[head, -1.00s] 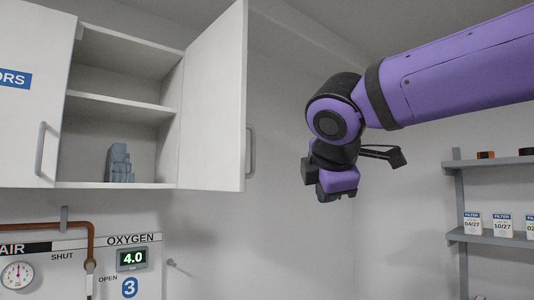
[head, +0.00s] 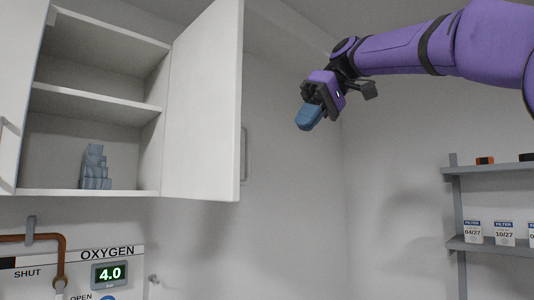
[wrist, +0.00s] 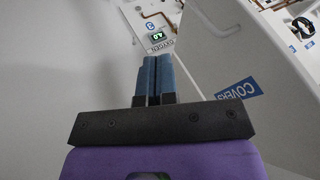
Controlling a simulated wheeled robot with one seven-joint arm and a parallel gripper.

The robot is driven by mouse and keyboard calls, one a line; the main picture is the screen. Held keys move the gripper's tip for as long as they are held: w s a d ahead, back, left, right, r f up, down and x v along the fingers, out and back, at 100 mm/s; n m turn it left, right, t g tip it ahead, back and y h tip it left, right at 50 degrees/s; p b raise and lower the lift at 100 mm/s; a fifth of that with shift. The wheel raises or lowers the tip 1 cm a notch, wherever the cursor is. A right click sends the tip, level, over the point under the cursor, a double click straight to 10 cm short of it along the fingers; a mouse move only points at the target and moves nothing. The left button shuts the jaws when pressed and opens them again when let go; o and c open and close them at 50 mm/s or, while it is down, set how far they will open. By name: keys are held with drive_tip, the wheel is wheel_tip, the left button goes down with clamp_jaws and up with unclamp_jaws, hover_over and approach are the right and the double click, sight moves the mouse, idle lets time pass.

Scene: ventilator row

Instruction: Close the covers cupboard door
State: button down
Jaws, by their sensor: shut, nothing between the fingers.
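The covers cupboard door (head: 203,100) stands wide open at the right of the white wall cupboard (head: 98,194). Its grey handle (head: 243,155) shows at the door's outer edge. In the wrist view the door's outer face (wrist: 205,72) is to the right of the fingers, with its blue COVERS label (wrist: 237,91) upside down. My gripper (head: 305,122) is shut and empty, out to the right of the door and apart from it. Its blue fingers (wrist: 153,78) lie together in the wrist view.
Small grey-blue stacked items (head: 95,170) stand on the cupboard's bottom shelf. Below is the oxygen panel (head: 110,274) with piping. A wall shelf (head: 480,243) with filter boxes is at the far right. The wall between door and shelf is bare.

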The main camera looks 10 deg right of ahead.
drive_tip(key=s+a+f, duration=0.2)
drive_tip(key=a+f, duration=0.5)
drive_tip(key=a, duration=0.2)
drive_tip(key=shift+s+f, duration=0.15)
drive_tip(key=shift+f, duration=0.25)
drive_tip(key=shift+a, duration=0.1)
